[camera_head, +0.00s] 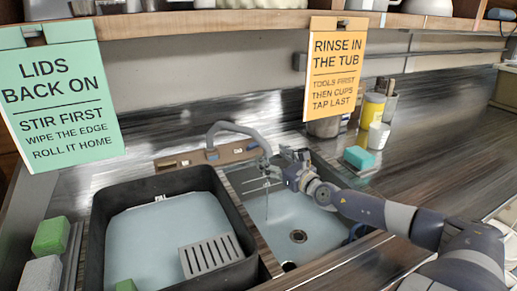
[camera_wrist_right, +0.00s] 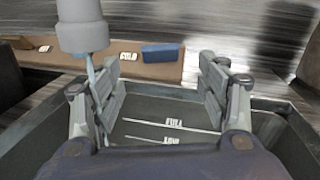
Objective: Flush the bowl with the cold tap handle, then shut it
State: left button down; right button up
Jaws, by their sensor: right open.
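The basin with FULL and LOW marks (camera_head: 318,226) has a drain in its floor; its marked wall fills the middle of the right wrist view (camera_wrist_right: 170,110). A grey tap (camera_head: 240,129) arches over it from a brown ledge (camera_head: 170,163). The blue handle (camera_wrist_right: 162,53) lies beside a COLD label on the ledge, beyond my fingers and apart from them. The tap's spout end (camera_wrist_right: 82,28) is near my left-hand finger, with a thin pale-blue streak below it that looks like running water. My right gripper (camera_head: 284,168), (camera_wrist_right: 163,88) is open and empty over the basin.
A black tub (camera_head: 97,238) with pale liquid and a grey slotted plate (camera_head: 211,256) stands left of the basin. Two signs hang from the shelf (camera_head: 180,22). The right counter is mostly clear.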

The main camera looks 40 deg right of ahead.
aim_at(256, 145)
jog(key=w, duration=0.5)
jog(key=shift+w+d, duration=0.15)
jog(key=shift+d, duration=0.2)
jog(key=shift+w+d, duration=0.1)
jog(key=shift+w, duration=0.3)
jog(key=shift+w+d, duration=0.1)
jog(key=shift+w, duration=0.9)
pick_arm(q)
jog(key=shift+w+a+f, duration=0.25)
jog(key=shift+w+a, duration=0.1)
jog(key=shift+w, duration=0.3)
pick_arm(e)
jog(key=c, duration=1.1)
pick_arm(q)
jog(key=shift+w+r, duration=0.15)
pick_arm(e)
jog(key=shift+o, duration=0.2)
